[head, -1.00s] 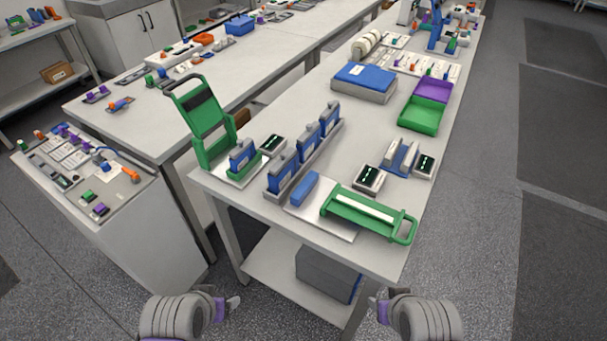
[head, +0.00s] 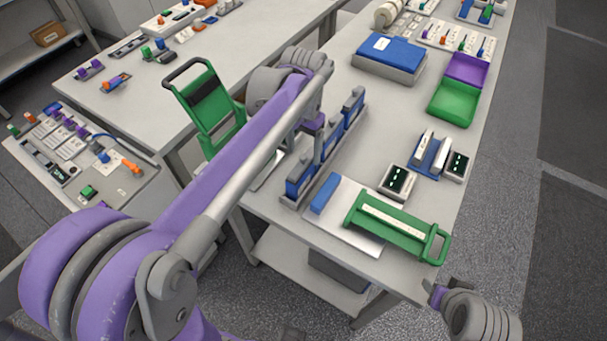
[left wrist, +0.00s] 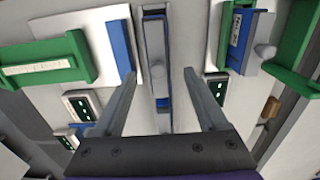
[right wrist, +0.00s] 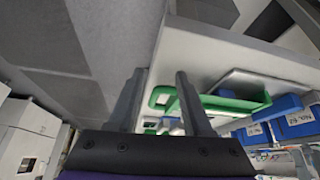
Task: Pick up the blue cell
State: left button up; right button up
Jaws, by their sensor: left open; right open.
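Several blue cells (head: 299,184) stand upright in a grey rack (head: 318,172) near the table's front. A blue block (head: 325,194) lies on a metal plate beside a green press (head: 395,222); the frames do not settle which is the task's cell. In the left wrist view the rack (left wrist: 154,42) runs between the spread fingers of my left gripper (left wrist: 163,100), which is open and empty above it. A labelled blue cell (left wrist: 243,38) sits in a green fixture to the right. My right gripper (head: 437,292) is open and empty off the table's front right corner.
The fixture's open green lid (head: 206,108) stands left of my arm, which hides its base. Small meters (head: 397,181) and a blue-and-grey holder (head: 430,154) stand right of the rack. A blue-lidded box (head: 388,60) and a green bin (head: 453,103) lie behind.

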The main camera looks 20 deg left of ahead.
aim_at(303, 172)
pick_arm(q)
jog(key=f, duration=0.8)
jog(key=shift+s+d+f, duration=0.1)
jog(key=shift+s, duration=0.2)
grip_shut()
dwell(1.1)
